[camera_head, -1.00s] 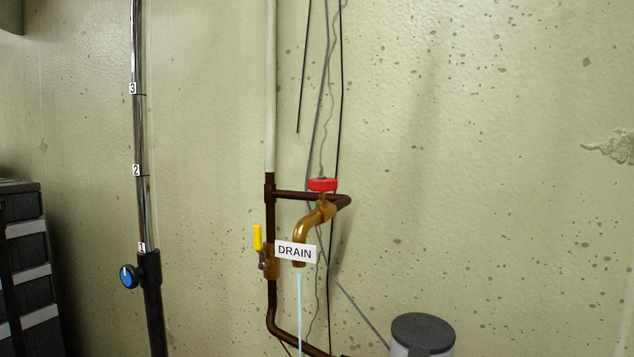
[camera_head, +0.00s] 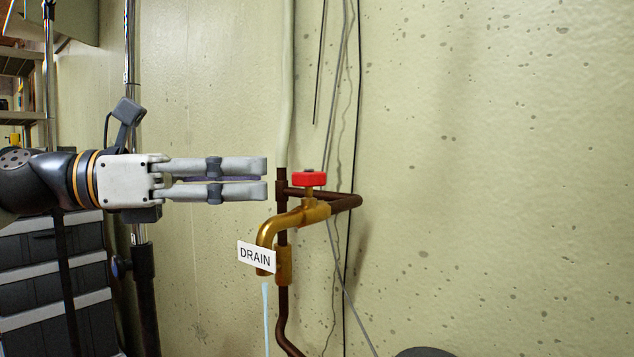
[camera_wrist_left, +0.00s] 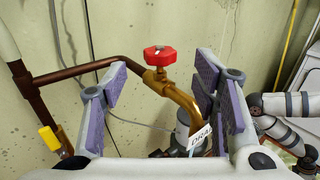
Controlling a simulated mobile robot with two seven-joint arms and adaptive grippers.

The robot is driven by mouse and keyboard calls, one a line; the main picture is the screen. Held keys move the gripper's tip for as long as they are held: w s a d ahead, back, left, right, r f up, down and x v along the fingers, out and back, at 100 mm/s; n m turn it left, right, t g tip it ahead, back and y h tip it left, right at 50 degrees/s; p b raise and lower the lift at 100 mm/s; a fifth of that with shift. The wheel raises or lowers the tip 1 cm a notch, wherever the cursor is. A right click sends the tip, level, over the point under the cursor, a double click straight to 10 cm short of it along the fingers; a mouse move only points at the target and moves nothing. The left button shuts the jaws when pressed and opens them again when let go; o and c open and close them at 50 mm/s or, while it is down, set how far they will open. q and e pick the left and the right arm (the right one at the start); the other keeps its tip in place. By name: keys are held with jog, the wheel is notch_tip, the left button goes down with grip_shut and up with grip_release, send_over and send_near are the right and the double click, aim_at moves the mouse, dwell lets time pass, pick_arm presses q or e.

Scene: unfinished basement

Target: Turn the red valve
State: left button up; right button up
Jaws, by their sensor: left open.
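The red valve (camera_head: 309,179) is a small round handle on top of a brass spigot (camera_head: 265,232), with a DRAIN tag hanging at the spout. A thin pale stream runs down from the spout. My left gripper (camera_head: 266,179) comes in from the left, level with the valve and just short of it in the picture. In the left wrist view the red valve (camera_wrist_left: 159,54) shows beyond and between the open, purple-padded fingers, with nothing held. My right gripper is not in the head view; in the wrist view, white and grey jointed robot parts show at right.
A brown copper pipe (camera_head: 340,201) runs behind the spigot along the wall. A yellow-handled lever (camera_wrist_left: 49,138) sits on the pipe in the wrist view. Dark stacked bins (camera_head: 35,265) and a metal pole stand at left. The wall at right is clear.

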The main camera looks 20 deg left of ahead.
aim_at(308, 172)
pick_arm(q)
jog(key=x, duration=0.8)
jog(key=shift+b, duration=0.35)
jog(key=c, duration=1.2)
